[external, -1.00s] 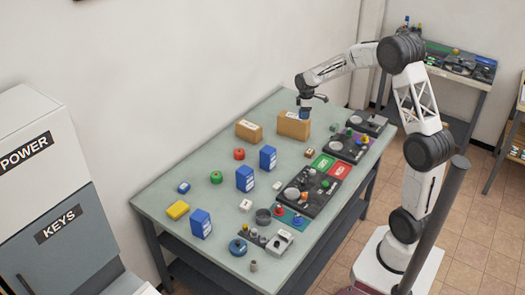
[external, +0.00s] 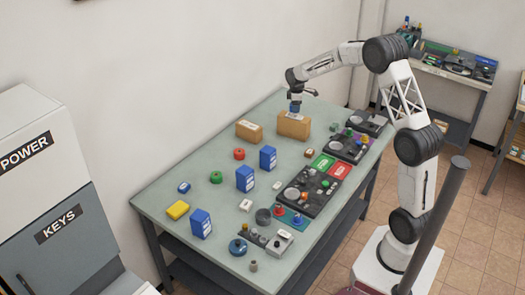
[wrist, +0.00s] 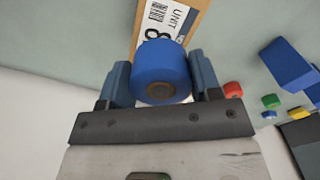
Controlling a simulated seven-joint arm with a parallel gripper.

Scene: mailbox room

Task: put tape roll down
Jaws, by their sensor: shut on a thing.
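My gripper (wrist: 160,85) is shut on a blue tape roll (wrist: 160,68), which sits between the two blue-grey fingers in the wrist view. In the external view my gripper (external: 295,106) points down over the cardboard box (external: 293,127) near the far end of the table. The box also shows in the wrist view (wrist: 143,34), behind the roll, with a white "UNIT" label. I cannot tell whether the roll touches the box top.
The green-grey table (external: 222,215) also holds another cardboard box (external: 249,132), several upright blue boxes (external: 245,178), a red ring (external: 239,154), a green ring (external: 216,177) and a yellow block (external: 177,210). Dark device panels (external: 305,190) line the right edge.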

